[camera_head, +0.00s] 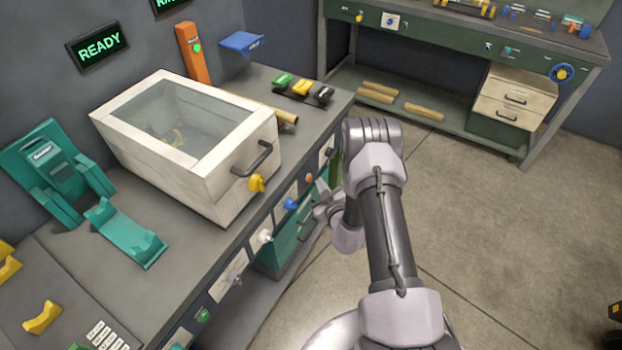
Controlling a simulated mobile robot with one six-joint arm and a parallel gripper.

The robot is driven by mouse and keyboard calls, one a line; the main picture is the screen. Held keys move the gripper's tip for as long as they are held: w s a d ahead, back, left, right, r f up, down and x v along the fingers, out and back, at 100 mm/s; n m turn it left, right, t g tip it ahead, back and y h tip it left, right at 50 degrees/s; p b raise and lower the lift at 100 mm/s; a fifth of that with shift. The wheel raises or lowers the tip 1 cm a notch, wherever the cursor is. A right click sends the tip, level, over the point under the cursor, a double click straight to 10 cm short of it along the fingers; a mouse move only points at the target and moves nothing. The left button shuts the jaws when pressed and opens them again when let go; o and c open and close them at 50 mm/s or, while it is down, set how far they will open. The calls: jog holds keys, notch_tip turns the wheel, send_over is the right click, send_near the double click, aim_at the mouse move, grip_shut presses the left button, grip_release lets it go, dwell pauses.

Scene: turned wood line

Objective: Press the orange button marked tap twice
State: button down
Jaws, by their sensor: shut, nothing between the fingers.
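A small round orange button (309,178) sits on a pale plate on the front edge of the left workbench (190,268). Its marking is too small to read. My gripper (321,190) is in front of the bench, close to the orange button and a little to its lower right in the picture. Its fingers are shut and empty. I cannot tell whether the fingertips touch the button or the panel. My arm covers part of the bench front to the right.
A blue knob (290,204) and a white knob (265,236) share the bench front. A glass-topped white box (238,180) with a handle and yellow knob stands above. An orange post (192,58) stands behind. Open floor (480,240) lies to the right.

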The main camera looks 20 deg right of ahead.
jog(key=s+d, duration=0.1)
jog(key=s, duration=0.1)
jog(key=s+d, duration=0.2)
dwell(0.5)
dwell(0.7)
